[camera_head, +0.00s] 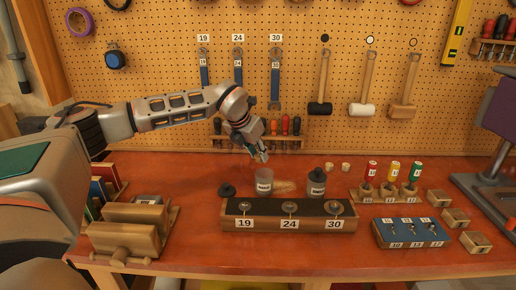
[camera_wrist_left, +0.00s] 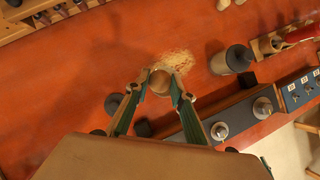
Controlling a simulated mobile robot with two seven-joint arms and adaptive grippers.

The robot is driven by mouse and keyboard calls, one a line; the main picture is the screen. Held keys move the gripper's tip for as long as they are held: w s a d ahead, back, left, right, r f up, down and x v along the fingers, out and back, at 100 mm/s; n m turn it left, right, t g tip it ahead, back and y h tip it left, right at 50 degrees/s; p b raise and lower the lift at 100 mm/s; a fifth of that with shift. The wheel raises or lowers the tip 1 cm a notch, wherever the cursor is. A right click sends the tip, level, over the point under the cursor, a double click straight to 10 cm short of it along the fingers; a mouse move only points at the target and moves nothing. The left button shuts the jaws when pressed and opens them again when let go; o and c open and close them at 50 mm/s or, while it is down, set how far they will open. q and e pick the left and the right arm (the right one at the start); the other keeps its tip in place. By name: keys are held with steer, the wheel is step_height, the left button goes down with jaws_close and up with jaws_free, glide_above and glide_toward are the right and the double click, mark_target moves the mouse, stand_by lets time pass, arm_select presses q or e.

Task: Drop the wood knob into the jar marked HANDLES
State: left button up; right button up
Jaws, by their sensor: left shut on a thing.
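My left gripper (camera_head: 263,157) hangs just above an open glass jar (camera_head: 264,183) with a white label too small to read for certain. In the left wrist view, its fingertips (camera_wrist_left: 162,88) are shut on the round brown wood knob (camera_wrist_left: 160,81). The knob is hard to make out in the head view. In the wrist view the knob and fingers mostly hide the jar below. A second jar (camera_head: 316,184), with a dark lid on, stands to the right; it also shows in the wrist view (camera_wrist_left: 232,61). My right gripper is not in view.
A loose dark lid (camera_head: 227,189) lies left of the open jar. Wood shavings (camera_head: 286,187) lie between the jars. A long block (camera_head: 270,223) marked 19, 24, 30 stands in front. Two small pale pieces (camera_head: 337,167) sit behind the lidded jar.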

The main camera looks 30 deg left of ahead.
arm_select(q)
steer(key=o, duration=0.8)
steer(key=shift+o, duration=0.2)
steer(key=v, duration=1.2)
steer(key=shift+f, duration=0.1)
